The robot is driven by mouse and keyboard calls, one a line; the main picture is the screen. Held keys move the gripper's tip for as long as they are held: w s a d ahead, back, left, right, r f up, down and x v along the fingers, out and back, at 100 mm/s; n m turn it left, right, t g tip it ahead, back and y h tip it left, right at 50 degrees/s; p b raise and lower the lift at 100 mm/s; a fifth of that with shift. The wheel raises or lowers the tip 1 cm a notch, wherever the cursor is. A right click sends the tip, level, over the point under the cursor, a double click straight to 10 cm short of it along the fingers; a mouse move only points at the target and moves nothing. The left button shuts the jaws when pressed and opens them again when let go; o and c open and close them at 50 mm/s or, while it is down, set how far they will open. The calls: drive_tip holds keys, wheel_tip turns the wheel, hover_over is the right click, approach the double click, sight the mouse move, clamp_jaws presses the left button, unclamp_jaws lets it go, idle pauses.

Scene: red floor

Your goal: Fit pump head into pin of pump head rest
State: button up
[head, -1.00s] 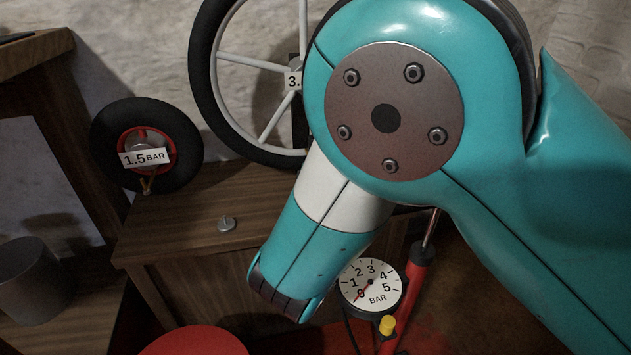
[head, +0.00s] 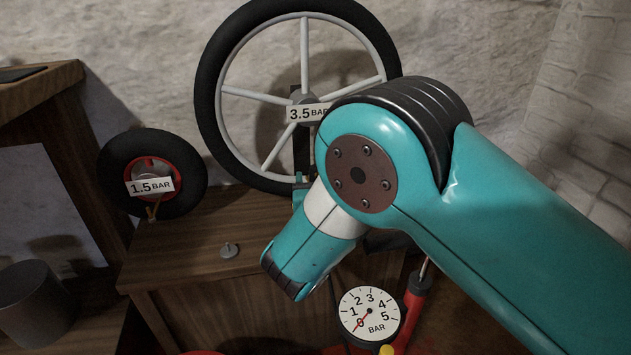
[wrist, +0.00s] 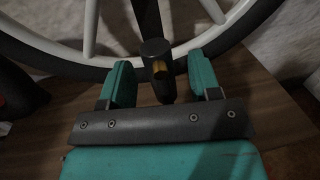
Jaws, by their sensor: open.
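In the wrist view, the dark pump head (wrist: 155,52) with a yellow-orange part stands between the two teal fingers of my open gripper (wrist: 160,82). It is in front of the large wheel's rim; whether it is attached to the wheel I cannot tell. Gaps show between it and both fingers. In the head view my arm hides most of the gripper and the pump head. A small grey pin on a round base, apparently the pump head rest (head: 229,250), stands empty on the wooden bench, left of my arm.
The large wheel (head: 228,143) marked 3.5 bar stands at the back of the bench (head: 175,255). A smaller wheel (head: 112,185) marked 1.5 bar is left. A red pump (head: 415,300) with a gauge (head: 369,314) reading near 0 stands in front. The bench around the pin is clear.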

drive_tip(key=w, duration=0.3)
drive_tip(key=shift+w+a+r, duration=0.1)
drive_tip(key=shift+a, duration=0.05)
clamp_jaws()
